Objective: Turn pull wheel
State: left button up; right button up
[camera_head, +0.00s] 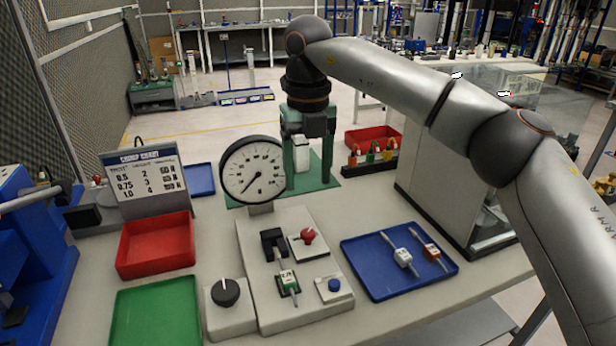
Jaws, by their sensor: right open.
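A round black knob (226,292) with a pale pointer line, which looks like the pull wheel, sits on a light grey box at the front left of the panel. A grey panel (303,311) beside it carries a black clamp (272,242), a red knob (308,236), a blue button (334,286) and a crimped piece with a green label (289,282). A round dial gauge (253,170) stands behind, its needle pointing lower left. My right gripper (308,172) points down behind the panel, open and empty, away from the knob. My left gripper is out of view.
A blue tray (375,288) with two crimped pieces lies right. A red bin (155,262), a green tray (157,318) and a crimp chart (146,172) are left. A green base (320,178), a connector rack (370,160) and a clear-walled box (430,190) stand behind.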

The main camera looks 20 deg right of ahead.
aim_at(225, 294)
jog(key=k, duration=1)
